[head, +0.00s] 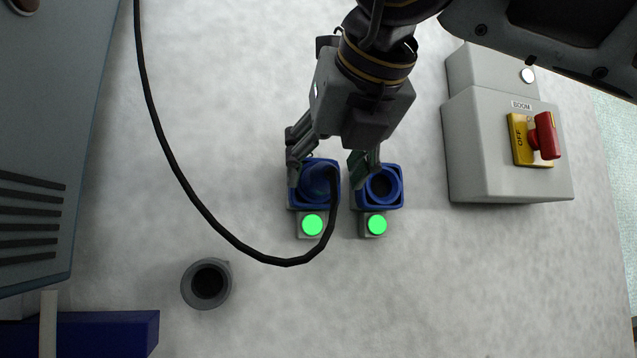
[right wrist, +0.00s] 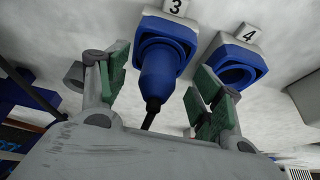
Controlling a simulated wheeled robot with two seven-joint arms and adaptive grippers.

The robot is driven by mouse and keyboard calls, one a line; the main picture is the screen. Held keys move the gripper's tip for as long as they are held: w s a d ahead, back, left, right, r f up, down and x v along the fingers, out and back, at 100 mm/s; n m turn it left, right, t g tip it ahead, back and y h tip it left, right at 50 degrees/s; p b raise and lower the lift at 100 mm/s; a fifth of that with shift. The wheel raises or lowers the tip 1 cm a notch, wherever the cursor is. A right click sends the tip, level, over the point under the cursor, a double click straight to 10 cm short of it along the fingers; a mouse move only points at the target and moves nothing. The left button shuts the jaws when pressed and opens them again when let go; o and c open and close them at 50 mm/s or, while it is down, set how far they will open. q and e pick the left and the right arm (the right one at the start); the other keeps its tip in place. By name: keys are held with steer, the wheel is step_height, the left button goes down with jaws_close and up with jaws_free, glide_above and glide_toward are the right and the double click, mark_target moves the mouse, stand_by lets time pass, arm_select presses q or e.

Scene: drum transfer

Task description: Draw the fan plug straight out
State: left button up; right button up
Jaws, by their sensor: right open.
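The blue fan plug (head: 317,181) sits in the left of two blue wall sockets (head: 296,198). It also shows in the right wrist view (right wrist: 160,76), seated in the socket marked 3 (right wrist: 176,27), with a black cable (head: 188,196) coming out of its end. My right gripper (head: 328,168) is open. In the right wrist view its green-padded fingers (right wrist: 157,82) stand on either side of the plug, with a gap on each side. My left gripper is not in view.
An empty blue socket marked 4 (right wrist: 238,64) is just right of the plug. Green lamps (head: 312,225) glow below both sockets. A grey box labelled BOOM (head: 480,150) with a red switch (head: 544,137) is at right. A grey round holder (head: 188,287) is at lower left; the cable loops between.

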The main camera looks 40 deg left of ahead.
steer(key=shift+x, duration=1.15)
steer(key=shift+b, duration=0.4)
stand_by(0.6)
steer(key=shift+c, duration=0.2)
steer(key=shift+s, duration=0.1)
steer(key=c, duration=1)
steer(key=o, duration=1.2)
steer(key=shift+c, duration=0.2)
steer(key=shift+d, duration=0.1)
steer(key=v, duration=1.1)
steer(key=shift+s+d+r, duration=0.2)
steer(key=shift+d, duration=0.05)
